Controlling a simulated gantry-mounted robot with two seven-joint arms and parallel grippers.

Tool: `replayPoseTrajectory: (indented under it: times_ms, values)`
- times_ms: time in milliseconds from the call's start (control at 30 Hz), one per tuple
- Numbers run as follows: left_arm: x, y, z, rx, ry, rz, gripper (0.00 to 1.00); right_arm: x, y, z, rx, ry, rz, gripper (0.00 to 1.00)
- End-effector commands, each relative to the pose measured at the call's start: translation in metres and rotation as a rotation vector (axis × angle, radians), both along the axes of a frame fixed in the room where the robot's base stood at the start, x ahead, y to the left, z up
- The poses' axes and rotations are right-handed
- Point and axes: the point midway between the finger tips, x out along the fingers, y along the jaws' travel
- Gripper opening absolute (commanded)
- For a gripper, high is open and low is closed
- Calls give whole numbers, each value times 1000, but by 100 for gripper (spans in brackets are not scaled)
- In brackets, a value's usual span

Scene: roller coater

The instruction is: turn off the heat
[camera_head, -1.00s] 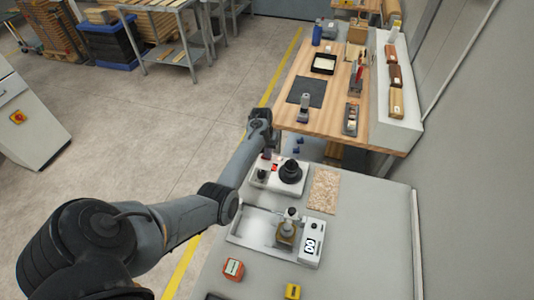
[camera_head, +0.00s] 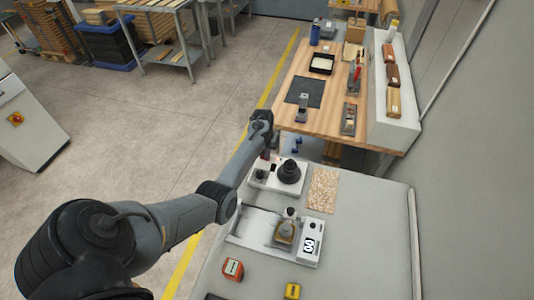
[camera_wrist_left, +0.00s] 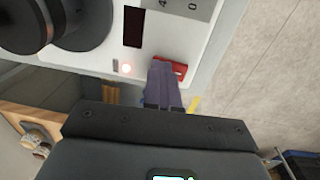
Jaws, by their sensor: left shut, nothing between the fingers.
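The heater unit (camera_head: 263,187) is a white box with a black round stepped part (camera_head: 290,172) on top, at the far end of the grey bench. My left gripper (camera_wrist_left: 162,68) is shut and empty. Its fingertips overlap the red switch in that view and hide part of it; I cannot tell whether they touch. In the head view the left gripper (camera_head: 266,153) is at the unit's far edge.
A speckled tan pad (camera_head: 323,190) lies right of the unit. A metal tray device (camera_head: 255,229) with a display stands nearer. A red box (camera_head: 233,268) and a yellow box (camera_head: 292,291) sit in front. A wooden workbench (camera_head: 290,88) stands beyond. The bench's right side is clear.

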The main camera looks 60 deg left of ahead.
Motion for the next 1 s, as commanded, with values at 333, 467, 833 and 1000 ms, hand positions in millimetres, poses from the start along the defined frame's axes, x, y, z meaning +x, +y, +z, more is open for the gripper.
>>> replayPoseTrajectory:
  times_ms: [333, 467, 833, 1000]
  values:
    - [-11, 11, 0, 2, 4, 2, 0, 0, -1, 8, -2, 0, 1, 43]
    - [-11, 11, 0, 2, 3, 1, 0, 0, 0, 8, 0, 0, 0, 43]
    - [-10, 11, 3, 1, 1, 0, 0, 0, 1, 11, 5, 0, -4, 43]
    - [-10, 10, 11, 1, 2, -1, 0, 0, 2, 20, 7, 0, -4, 43]
